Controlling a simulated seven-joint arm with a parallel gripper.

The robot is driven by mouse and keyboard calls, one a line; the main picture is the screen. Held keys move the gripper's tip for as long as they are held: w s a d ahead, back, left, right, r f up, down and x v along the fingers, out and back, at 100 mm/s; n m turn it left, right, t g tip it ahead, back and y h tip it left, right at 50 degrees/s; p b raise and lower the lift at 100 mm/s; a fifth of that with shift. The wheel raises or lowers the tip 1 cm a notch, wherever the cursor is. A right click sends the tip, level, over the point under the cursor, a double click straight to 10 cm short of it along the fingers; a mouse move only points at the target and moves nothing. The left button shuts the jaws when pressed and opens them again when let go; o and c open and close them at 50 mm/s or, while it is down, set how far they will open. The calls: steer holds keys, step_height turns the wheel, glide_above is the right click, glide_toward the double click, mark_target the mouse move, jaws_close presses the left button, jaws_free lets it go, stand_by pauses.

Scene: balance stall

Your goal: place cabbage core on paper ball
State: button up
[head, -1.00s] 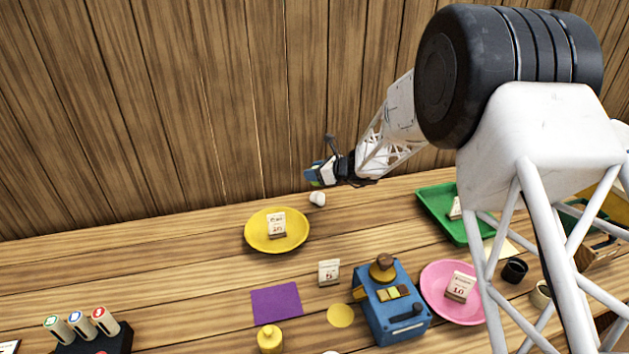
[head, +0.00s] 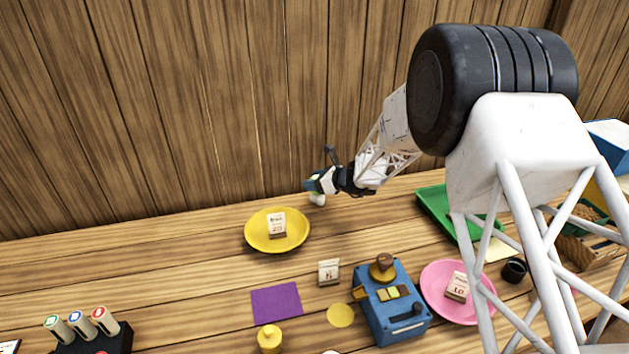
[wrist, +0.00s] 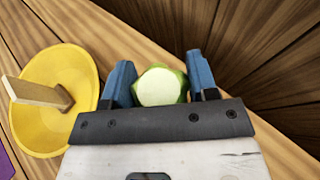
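The cabbage core (wrist: 162,87), pale with a green rim, sits between the two blue fingers of my gripper (wrist: 161,84) in the wrist view, with a finger against each side. In the head view my gripper (head: 313,186) is near the wall at the back of the table. The paper ball does not show in the wrist view; the core and gripper hide that spot.
A yellow plate (head: 259,240) with a number card stands just left of my gripper. A green tray (head: 437,212), a pink plate (head: 443,302) and a blue device (head: 396,318) stand to the right. A purple mat (head: 276,303) lies in front. The wooden wall is close behind.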

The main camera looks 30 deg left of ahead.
steer(key=shift+o, duration=1.2)
steer(key=shift+r, duration=0.2)
steer(key=v, duration=1.2)
